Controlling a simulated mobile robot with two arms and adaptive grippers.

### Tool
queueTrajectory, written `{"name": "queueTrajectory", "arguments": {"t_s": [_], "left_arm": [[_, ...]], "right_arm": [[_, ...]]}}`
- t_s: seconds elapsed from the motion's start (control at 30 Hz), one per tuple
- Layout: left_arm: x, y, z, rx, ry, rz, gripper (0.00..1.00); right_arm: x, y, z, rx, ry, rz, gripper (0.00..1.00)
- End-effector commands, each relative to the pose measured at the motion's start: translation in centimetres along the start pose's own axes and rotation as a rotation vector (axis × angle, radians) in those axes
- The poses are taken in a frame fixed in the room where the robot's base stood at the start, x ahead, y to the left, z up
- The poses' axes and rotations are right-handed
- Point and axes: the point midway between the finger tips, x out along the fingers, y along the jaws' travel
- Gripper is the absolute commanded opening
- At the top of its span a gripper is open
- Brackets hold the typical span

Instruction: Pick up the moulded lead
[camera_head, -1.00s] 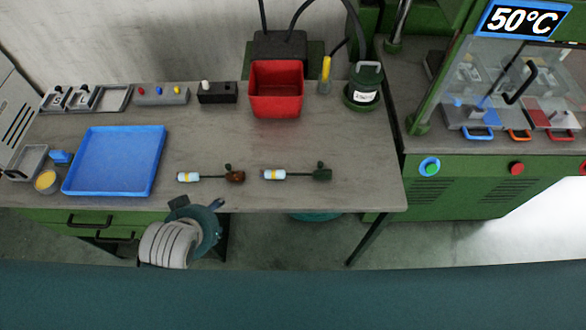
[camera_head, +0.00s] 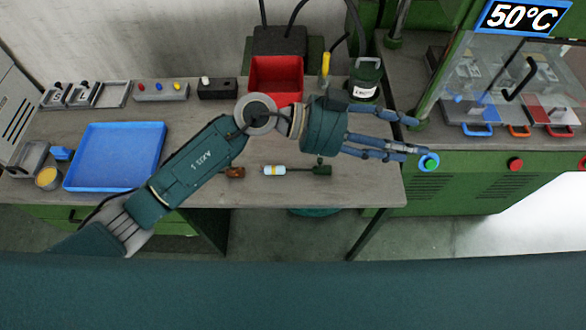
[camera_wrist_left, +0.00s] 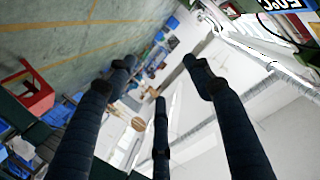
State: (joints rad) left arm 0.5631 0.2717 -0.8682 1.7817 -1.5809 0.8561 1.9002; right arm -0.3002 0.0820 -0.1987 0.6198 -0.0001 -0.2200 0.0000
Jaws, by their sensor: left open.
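Two leads lie on the grey bench top (camera_head: 350,188). One has a dark green moulded end (camera_head: 321,170) and a light blue and white sleeve with a yellow band (camera_head: 275,170); it is in plain sight. The other shows only its brown moulded end (camera_head: 234,172); my left arm hides the rest. My left gripper (camera_head: 414,136) is open and empty, with its fingers pointing right, above the bench's right side and apart from both leads. In the left wrist view its fingers (camera_wrist_left: 158,75) are spread with nothing held. My right gripper is not in view.
A blue tray (camera_head: 116,157) lies on the left of the bench. A red bin (camera_head: 276,78), a green-capped container (camera_head: 364,80), a black box (camera_head: 217,88) and a button box (camera_head: 160,91) stand along the back. A green machine with a clear guard (camera_head: 500,85) stands right.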

Motion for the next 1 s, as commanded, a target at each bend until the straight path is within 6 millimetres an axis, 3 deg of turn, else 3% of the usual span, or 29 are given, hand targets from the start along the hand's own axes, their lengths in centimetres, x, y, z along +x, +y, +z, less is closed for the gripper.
{"name": "queueTrajectory", "arguments": {"t_s": [0.03,0.07,0.1,0.17,0.2,0.3,0.4,0.53,0.8,1.0], "left_arm": [[-0.5,1.1,3.7,-0.013,-0.148,0.097,0.52],[-1.1,1.8,6.1,-0.033,-0.246,0.150,0.52],[-2.5,2.5,9.3,-0.063,-0.382,0.208,0.52],[-5.5,2.9,13.7,-0.114,-0.592,0.267,0.52],[-7.9,2.8,16.2,-0.150,-0.727,0.285,0.52],[-14.2,1.9,20.5,-0.234,-1.023,0.282,0.52],[-19.0,0.9,22.4,-0.300,-1.228,0.247,0.52],[-22.1,0.3,23.3,-0.343,-1.350,0.214,0.52],[-21.6,1.7,26.8,-0.352,-1.364,0.212,0.52],[-21.2,2.2,28.3,-0.348,-1.362,0.212,0.52]], "right_arm": [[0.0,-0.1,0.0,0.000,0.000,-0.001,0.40],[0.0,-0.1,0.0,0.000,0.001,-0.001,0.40],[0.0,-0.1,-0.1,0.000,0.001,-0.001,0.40],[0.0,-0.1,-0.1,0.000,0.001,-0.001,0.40],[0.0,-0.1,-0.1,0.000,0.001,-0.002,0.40],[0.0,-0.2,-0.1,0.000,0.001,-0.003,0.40],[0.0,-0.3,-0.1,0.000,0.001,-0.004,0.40],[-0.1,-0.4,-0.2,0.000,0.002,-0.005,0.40],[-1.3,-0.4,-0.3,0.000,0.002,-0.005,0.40],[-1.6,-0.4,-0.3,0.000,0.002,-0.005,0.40]]}}
